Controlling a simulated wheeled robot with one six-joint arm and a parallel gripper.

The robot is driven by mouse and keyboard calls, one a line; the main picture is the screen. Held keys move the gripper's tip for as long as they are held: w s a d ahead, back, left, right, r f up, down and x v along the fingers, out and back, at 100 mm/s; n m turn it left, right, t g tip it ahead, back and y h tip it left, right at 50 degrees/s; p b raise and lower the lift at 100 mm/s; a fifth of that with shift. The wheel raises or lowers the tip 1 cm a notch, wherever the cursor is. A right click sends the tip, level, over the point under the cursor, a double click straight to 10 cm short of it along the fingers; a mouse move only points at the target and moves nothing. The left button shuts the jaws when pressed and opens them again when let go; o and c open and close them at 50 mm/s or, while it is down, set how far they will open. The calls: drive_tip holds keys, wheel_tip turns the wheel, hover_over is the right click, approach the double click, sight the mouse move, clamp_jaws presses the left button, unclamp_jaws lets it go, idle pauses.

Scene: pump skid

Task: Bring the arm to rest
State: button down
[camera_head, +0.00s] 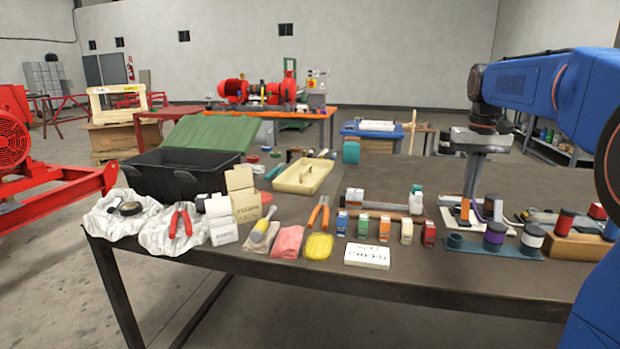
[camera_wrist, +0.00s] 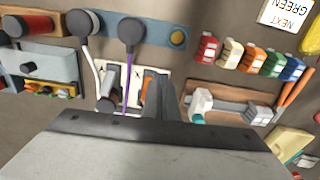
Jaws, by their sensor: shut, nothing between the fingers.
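My blue arm reaches in from the right in the head view, and my gripper (camera_head: 469,192) points down over the right part of the table. Its fingers are together with nothing between them. In the wrist view my gripper (camera_wrist: 167,88) shows grey at lower centre, over a white board (camera_wrist: 111,68) with a few tools. In the head view this board (camera_head: 454,218) lies below and around the fingertips. I cannot tell whether the fingertips touch anything there.
A blue rack (camera_head: 478,247) with dark-capped cylinders stands in front of the gripper. Left of it are a row of coloured blocks (camera_head: 384,229), a white card (camera_head: 367,256), a cream tray (camera_head: 303,176) and a black toolbox (camera_head: 177,177). The table's back right is bare.

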drive_tip(key=s+a+f, duration=0.1)
drive_tip(key=s+a, duration=0.2)
drive_tip(key=s, duration=0.2)
drive_tip(key=s+a+f+n+t, duration=0.1)
drive_tip(key=s+a+f, duration=0.1)
drive_tip(key=s, duration=0.3)
drive_tip(key=s+a+f+t, duration=0.1)
drive_tip(key=s+a+f, duration=0.1)
drive_tip(key=s+a, duration=0.2)
drive_tip(key=shift+s+f, duration=0.25)
drive_tip(key=shift+s, duration=0.55)
drive_tip(key=shift+n+t, duration=0.5)
drive_tip(key=s+a+f, duration=0.1)
drive_tip(key=s+f, duration=0.1)
drive_tip(key=s+a+f, duration=0.1)
drive_tip(key=s+f, duration=0.1)
drive_tip(key=s, duration=0.1)
drive_tip(key=s+a+f, duration=0.1)
drive_tip(key=s, duration=0.2)
drive_tip(key=shift+f, duration=0.4)
drive_tip(key=s+a+f+t, duration=0.1)
drive_tip(key=s+a+f, duration=0.1)
drive_tip(key=s+f, duration=0.5)
drive_tip(key=shift+s+f+n, duration=0.2)
drive_tip(key=shift+f+n, duration=0.2)
drive_tip(key=shift+f, duration=0.05)
